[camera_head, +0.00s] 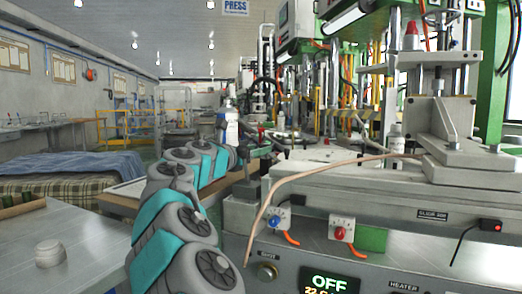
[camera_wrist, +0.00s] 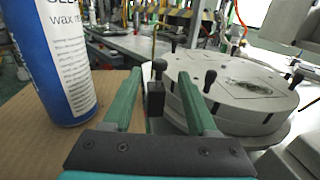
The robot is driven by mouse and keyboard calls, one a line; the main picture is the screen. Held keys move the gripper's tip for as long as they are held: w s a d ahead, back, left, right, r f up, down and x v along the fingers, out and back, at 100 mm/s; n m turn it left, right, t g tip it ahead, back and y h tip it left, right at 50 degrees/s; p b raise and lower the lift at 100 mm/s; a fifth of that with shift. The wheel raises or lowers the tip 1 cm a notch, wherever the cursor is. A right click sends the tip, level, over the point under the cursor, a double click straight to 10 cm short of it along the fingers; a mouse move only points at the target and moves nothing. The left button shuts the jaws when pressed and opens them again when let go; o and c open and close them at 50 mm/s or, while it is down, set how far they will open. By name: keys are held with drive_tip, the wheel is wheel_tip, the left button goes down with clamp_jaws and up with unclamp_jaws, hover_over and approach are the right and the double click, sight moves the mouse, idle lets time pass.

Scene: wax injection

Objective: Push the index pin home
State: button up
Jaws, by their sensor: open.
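The likely index pin (camera_wrist: 159,66) is a black round-headed knob in the wrist view, standing upright above a dark block (camera_wrist: 155,99) beside the round grey turntable (camera_wrist: 225,96). My gripper (camera_wrist: 160,75) is open, with its two green fingers on either side of the knob in the picture. I see gaps on both sides, and I cannot tell how far the fingertips are from it in depth. Nothing is held. In the head view my arm reaches toward the machine, and the pin cannot be made out there.
A blue and white wax spray can (camera_wrist: 52,60) stands close left of my gripper on a brown surface (camera_wrist: 30,137); it also shows in the head view (camera_head: 231,130). Black pegs (camera_wrist: 296,78) stand around the turntable. The grey press (camera_head: 450,130) is at right.

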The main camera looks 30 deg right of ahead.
drive_tip(key=shift+v, duration=2.35)
